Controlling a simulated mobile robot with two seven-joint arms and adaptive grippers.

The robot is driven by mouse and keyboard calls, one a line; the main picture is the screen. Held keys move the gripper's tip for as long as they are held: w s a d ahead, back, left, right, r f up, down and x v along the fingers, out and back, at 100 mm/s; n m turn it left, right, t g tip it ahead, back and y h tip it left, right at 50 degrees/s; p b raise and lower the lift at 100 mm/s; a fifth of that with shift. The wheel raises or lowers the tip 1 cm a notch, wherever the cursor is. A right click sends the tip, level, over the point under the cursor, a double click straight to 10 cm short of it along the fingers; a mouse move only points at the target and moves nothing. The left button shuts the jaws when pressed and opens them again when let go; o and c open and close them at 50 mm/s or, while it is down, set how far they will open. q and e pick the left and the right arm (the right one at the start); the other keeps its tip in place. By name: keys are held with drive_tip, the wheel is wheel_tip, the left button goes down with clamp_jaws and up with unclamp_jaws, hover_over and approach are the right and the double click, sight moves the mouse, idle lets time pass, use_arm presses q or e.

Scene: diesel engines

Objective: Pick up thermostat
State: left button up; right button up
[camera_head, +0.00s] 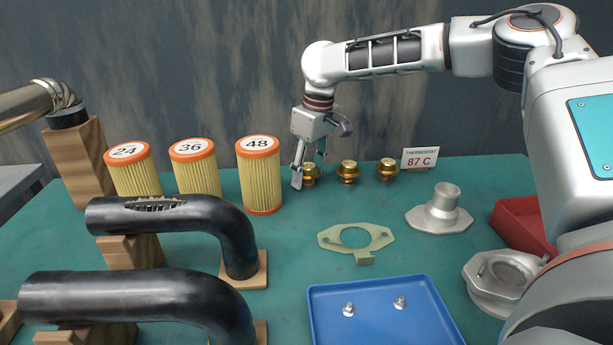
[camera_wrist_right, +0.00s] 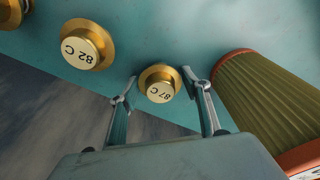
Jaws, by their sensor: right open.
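Three brass thermostats stand in a row at the back of the green table: the left one (camera_head: 311,175), the middle one (camera_head: 348,172) and the right one (camera_head: 387,170). My right gripper (camera_head: 309,170) is open at the left thermostat. In the right wrist view, the thermostat marked 87 C (camera_wrist_right: 160,88) lies between the two open fingers (camera_wrist_right: 159,78), with gaps on both sides. The one marked 82 C (camera_wrist_right: 85,46) is beside it, outside the fingers. A third is cut off at the corner. My left gripper is not in view.
A sign reading "THERMOSTAT 87 C" (camera_head: 420,158) stands right of the row. A filter marked 48 (camera_head: 261,178) stands close left of the gripper. Black hoses (camera_head: 170,215), a flat gasket (camera_head: 340,238), a blue tray (camera_head: 375,320) and a metal housing (camera_head: 440,212) lie nearer.

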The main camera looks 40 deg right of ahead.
drive_tip(key=shift+r, duration=0.1)
drive_tip(key=c, duration=0.8)
